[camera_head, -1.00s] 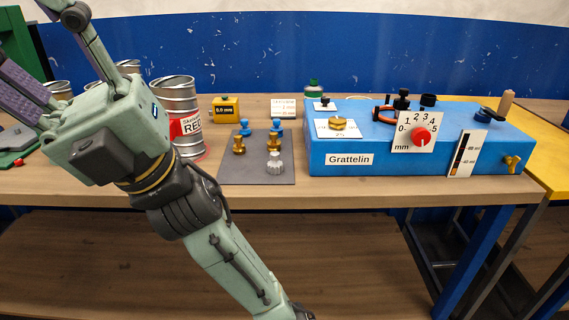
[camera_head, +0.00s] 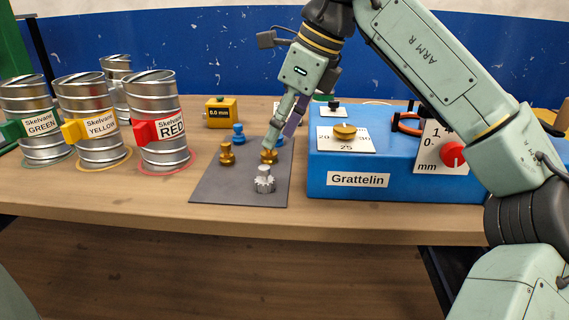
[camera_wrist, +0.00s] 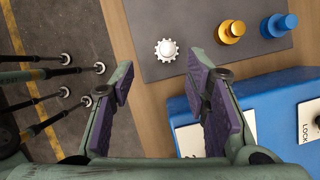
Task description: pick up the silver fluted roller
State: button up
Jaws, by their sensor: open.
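The silver fluted roller (camera_head: 264,181) stands upright near the front right of a dark grey mat (camera_head: 222,187).
Gold rollers (camera_head: 227,154) and blue rollers (camera_head: 238,134) stand behind on the mat. The blue Grattelin box (camera_head: 400,190) stands close on the right. Silver drums, such as the red-labelled one (camera_head: 160,105), stand left. The table's front edge (camera_head: 200,218) is near.

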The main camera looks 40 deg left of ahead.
aim_at(266, 167)
jog(key=x, duration=0.4)
jog(key=shift+w+f, duration=0.2)
jog(key=shift+f, duration=0.25)
jog(key=shift+w+p+x, duration=0.2)
jog(key=shift+x, duration=1.3)
jog(key=shift+w+p+x, duration=0.15)
jog(key=shift+p+x, duration=0.05)
jog(key=shift+x, duration=1.25)
jog(key=shift+c, duration=0.5)
grip_shut()
